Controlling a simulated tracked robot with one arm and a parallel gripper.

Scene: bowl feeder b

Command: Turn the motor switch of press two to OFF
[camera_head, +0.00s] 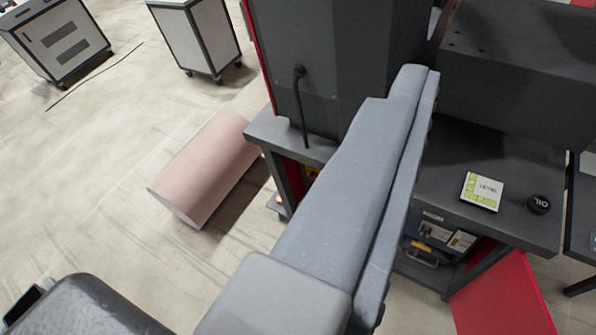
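A dark grey machine (335,55), which may be press two, stands at the top centre with a red edge and a black cable. No label names it as press two. I cannot make out a motor switch. A small red and yellow part (312,170) shows under the machine's ledge, partly covered, too small to identify. My gripper (415,80) appears as a long grey form across the centre, reaching up to the machine's front. I cannot tell whether its fingers are apart or together, or whether it touches the machine. It hides part of the machine and bench.
A dark bench (530,235) at right carries a green-and-white box (482,191) and a black OIL lid (538,204). A red panel (505,295) stands below. A pink roll (205,168) lies on the floor. Wheeled cabinets (195,35) stand behind; the left floor is mostly clear.

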